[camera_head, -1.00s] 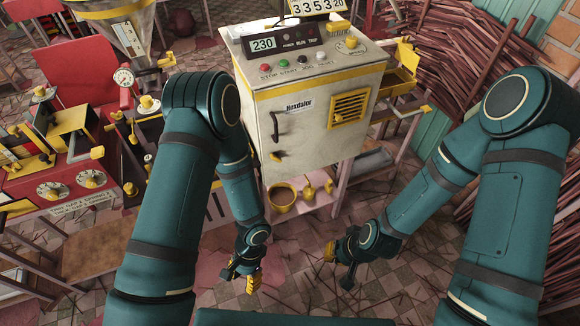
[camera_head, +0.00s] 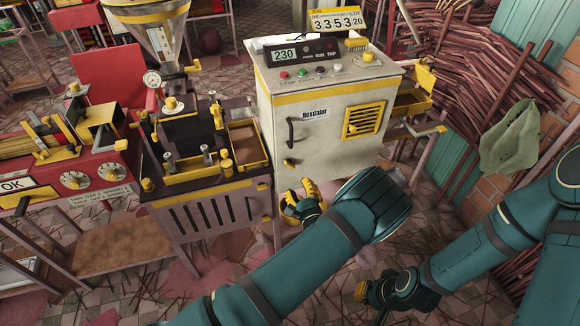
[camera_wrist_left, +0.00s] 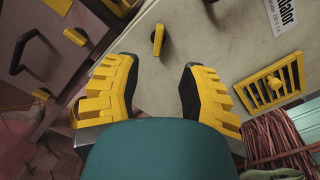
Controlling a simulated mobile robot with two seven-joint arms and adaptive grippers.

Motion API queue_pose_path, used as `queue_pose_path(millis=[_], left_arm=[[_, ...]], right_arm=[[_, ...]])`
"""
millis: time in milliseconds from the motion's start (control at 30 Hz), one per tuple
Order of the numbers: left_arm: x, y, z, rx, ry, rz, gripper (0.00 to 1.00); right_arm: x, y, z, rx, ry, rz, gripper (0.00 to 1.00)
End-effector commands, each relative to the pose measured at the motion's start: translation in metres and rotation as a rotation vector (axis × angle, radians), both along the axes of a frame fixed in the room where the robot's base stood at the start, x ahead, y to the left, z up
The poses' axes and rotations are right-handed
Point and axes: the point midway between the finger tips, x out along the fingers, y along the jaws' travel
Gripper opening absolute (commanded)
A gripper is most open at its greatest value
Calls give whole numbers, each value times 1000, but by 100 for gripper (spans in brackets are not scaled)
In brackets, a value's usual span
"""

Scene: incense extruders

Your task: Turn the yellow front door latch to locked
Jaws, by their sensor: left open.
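The yellow front door latch (camera_head: 288,162) is a small lever low on the left side of the pale Nexdalor cabinet's door (camera_head: 318,135). In the left wrist view the latch (camera_wrist_left: 158,40) stands out ahead of the fingers, its long part running nearly up and down the picture. My left gripper (camera_head: 302,194) is in front of the door, below the latch. In the left wrist view its fingers (camera_wrist_left: 156,76) are spread wide and empty, apart from the latch. My right gripper (camera_head: 372,296) is low over the floor at lower right; its finger gap is unclear.
A dark machine on a pink-framed cabinet (camera_head: 205,215) stands close left of the door, with its own handle and yellow latch (camera_head: 265,217). The door has a dark handle (camera_head: 291,133) and a yellow vent (camera_head: 364,119). A green sack-like thing (camera_head: 508,138) hangs at right.

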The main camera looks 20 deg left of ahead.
Motion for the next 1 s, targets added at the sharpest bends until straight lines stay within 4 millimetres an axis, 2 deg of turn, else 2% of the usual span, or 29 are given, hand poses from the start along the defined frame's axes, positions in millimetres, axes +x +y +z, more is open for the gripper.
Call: queue_pose_path(millis=[300,500,700,1000], left_arm=[[52,37,-2,-2,-1,4,41],[78,53,-2,-2,2,3,41],[89,61,-1,-1,4,3,41],[91,62,-1,-1,4,3,41]], right_arm=[[2,0,-11,-1,-5,-2,0],[3,-1,-16,-2,-8,-2,0],[4,-1,-18,-2,-9,-2,0],[4,-1,-18,-2,-9,-2,0]])
